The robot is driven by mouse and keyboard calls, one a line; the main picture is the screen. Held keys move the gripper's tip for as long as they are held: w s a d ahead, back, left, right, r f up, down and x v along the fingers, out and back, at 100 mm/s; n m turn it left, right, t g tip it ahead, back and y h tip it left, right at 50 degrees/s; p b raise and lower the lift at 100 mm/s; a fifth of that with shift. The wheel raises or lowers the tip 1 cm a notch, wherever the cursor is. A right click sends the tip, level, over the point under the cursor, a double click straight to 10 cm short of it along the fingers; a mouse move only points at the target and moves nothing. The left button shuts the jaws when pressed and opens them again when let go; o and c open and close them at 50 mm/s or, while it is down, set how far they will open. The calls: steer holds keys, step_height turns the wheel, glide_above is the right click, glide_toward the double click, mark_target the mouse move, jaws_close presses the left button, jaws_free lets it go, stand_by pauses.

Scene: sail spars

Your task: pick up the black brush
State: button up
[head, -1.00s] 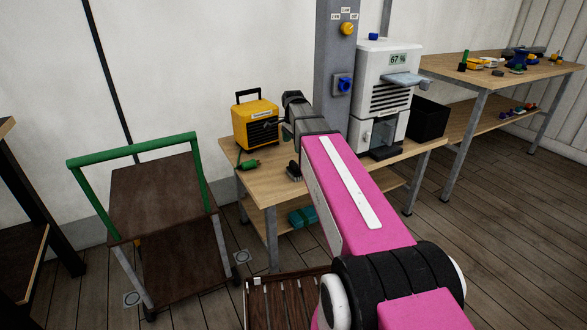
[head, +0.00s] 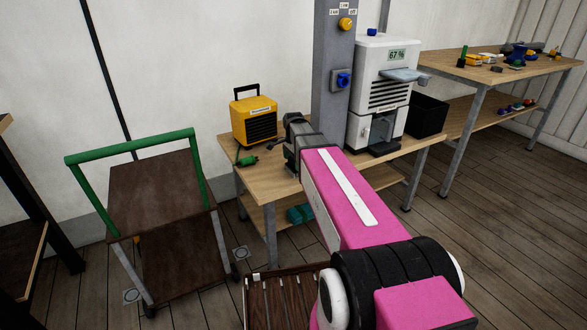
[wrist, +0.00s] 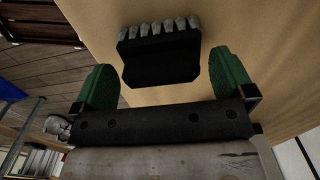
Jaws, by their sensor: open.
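The black brush (wrist: 162,60) shows in the wrist view, with a dark body and a row of pale bristle tufts along its far side. It is on the light wooden bench top (wrist: 225,20). My gripper (wrist: 162,78) has its two green fingers apart, one to the left and one to the right of the brush's near part. The brush is between or just beyond the fingertips, with no clear contact.
A grey post (head: 333,75) rises behind my wrist. A green-railed cart (head: 135,145) stands to the left.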

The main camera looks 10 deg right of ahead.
steer(key=shift+f, duration=0.3)
steer(key=c, duration=1)
steer(key=shift+r, duration=0.15)
steer(key=shift+r, duration=0.55)
step_height(320, 180, up, 2)
steer(key=shift+r, duration=0.15)
steer(key=s+a+r, duration=0.6)
steer(key=a+r, duration=0.1)
steer(key=a, duration=0.2)
steer(key=shift+s+d+r+n, duration=0.9)
steer(key=shift+d+n, duration=0.6)
steer(key=shift+n, duration=0.9)
steer(key=shift+s+d+r+n, duration=0.85)
steer(key=shift+d+n, duration=0.65)
steer(key=shift+n, duration=0.9)
steer(key=shift+s+d+r+n, duration=0.9)
steer(key=shift+d+n, duration=0.6)
steer(key=shift+n, duration=0.9)
steer(key=shift+w+r, duration=0.15)
